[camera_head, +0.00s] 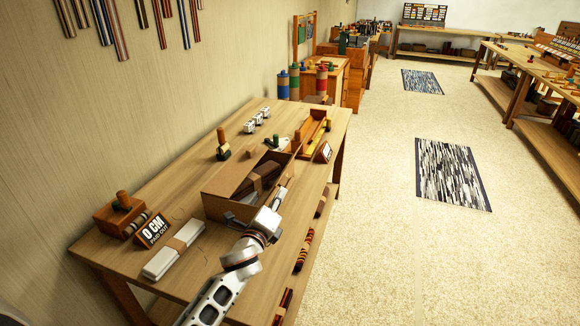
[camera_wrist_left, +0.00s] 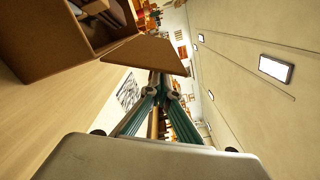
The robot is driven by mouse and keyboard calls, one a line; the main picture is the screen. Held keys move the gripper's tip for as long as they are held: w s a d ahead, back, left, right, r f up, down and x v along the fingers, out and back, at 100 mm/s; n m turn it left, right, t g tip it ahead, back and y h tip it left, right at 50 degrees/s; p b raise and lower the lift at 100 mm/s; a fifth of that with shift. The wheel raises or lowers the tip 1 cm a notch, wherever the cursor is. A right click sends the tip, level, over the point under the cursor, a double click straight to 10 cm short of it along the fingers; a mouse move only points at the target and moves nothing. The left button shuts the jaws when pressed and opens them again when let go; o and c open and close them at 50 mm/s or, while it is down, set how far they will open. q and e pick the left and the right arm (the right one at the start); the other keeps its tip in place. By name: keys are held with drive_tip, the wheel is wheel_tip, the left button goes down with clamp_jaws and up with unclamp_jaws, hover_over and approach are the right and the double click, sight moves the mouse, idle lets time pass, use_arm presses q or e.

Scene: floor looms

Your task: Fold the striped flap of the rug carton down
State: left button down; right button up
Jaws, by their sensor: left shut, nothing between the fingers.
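The open brown rug carton (camera_head: 216,206) stands on the near wooden table, with dark rolled goods inside. It also shows at the upper left of the left wrist view (camera_wrist_left: 45,50). A plain brown flap (camera_wrist_left: 148,53) sticks out from its rim there; I can make out no stripes on this side. My left gripper (camera_head: 234,217) is at the near end of the carton. In the left wrist view its teal fingers (camera_wrist_left: 163,82) are together and empty, their tips close to the flap's lower edge; contact is unclear. My right gripper is not in view.
A wrapped white bundle (camera_head: 172,250), a "0 CM" sign (camera_head: 153,230) and a wooden box (camera_head: 120,214) lie left of the carton. An orange tray (camera_head: 313,133) and a spool stand (camera_head: 222,148) are behind it.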

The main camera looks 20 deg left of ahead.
sight(263, 203)
use_arm(q)
drive_tip(key=shift+a+r+p, duration=0.4)
drive_tip(key=shift+a+p, duration=0.15)
drive_tip(key=shift+a, duration=0.15)
drive_tip(key=shift+a+r+p, duration=0.4)
drive_tip(key=shift+a+p, duration=0.15)
drive_tip(key=shift+a, duration=0.1)
drive_tip(key=shift+f, duration=0.1)
drive_tip(key=shift+w+a+r+p, duration=0.1)
drive_tip(key=shift+a+r+p, duration=0.15)
drive_tip(key=shift+a, duration=0.5)
drive_tip(key=shift+a+r+p, duration=0.15)
drive_tip(key=shift+a+p, duration=0.2)
drive_tip(key=shift+a, duration=0.6)
